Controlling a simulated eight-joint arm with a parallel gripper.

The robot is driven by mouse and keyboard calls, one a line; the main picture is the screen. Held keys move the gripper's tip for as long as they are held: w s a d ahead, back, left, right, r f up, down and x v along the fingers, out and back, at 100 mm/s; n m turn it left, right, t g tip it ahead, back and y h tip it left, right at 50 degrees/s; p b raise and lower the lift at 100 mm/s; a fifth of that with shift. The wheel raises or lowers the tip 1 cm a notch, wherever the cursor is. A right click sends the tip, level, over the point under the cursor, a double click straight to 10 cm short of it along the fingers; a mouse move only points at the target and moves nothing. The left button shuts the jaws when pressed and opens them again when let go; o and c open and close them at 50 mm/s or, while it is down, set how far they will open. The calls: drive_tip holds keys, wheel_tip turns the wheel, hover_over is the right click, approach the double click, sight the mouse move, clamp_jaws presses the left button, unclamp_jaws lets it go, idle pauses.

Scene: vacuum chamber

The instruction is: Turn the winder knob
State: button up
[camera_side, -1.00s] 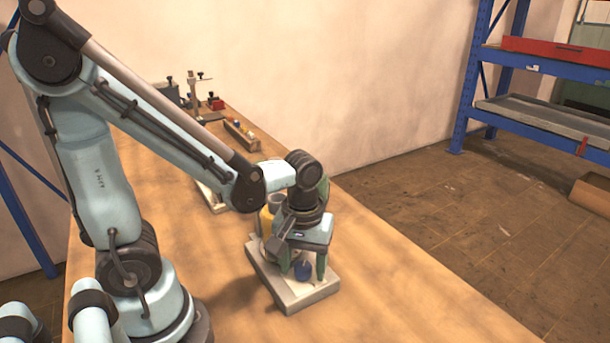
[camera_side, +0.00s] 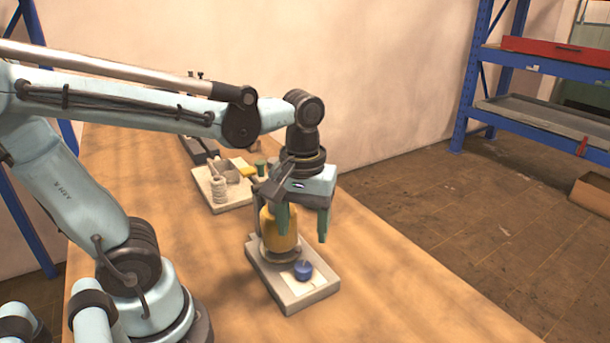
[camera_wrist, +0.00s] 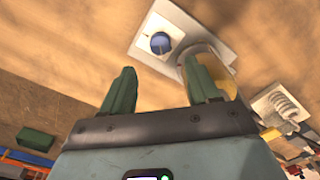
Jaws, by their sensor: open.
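The winder knob is a small blue knob (camera_side: 303,269) on a pale base plate (camera_side: 312,292), beside a yellow cylindrical body (camera_side: 278,232). In the wrist view the blue knob (camera_wrist: 160,43) shows beyond the fingertips, on its white patch, with the yellow body partly hidden behind the right finger. My gripper (camera_side: 303,238) is open and empty, its green fingers pointing down. It hangs above the base plate, clear of the knob. In the wrist view its two fingers (camera_wrist: 158,75) stand apart with nothing between them.
Behind the plate stands a tray (camera_side: 232,204) with a ribbed pale part, a grey box and a yellow block. Dark items lie farther back on the wooden table (camera_side: 400,290). The table to the right of the plate is clear. A blue shelf rack (camera_side: 470,90) stands beyond.

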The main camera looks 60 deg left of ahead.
sight(303, 266)
drive_tip(key=shift+r, duration=1.4)
drive_tip(key=shift+f+n, duration=1)
drive_tip(key=shift+f, duration=0.9)
drive_tip(key=shift+f+n, duration=1)
drive_tip(key=shift+f, duration=0.85)
drive_tip(key=shift+f+n, duration=1)
drive_tip(key=shift+f, duration=0.9)
drive_tip(key=c, duration=1)
drive_tip(key=shift+c, duration=0.2)
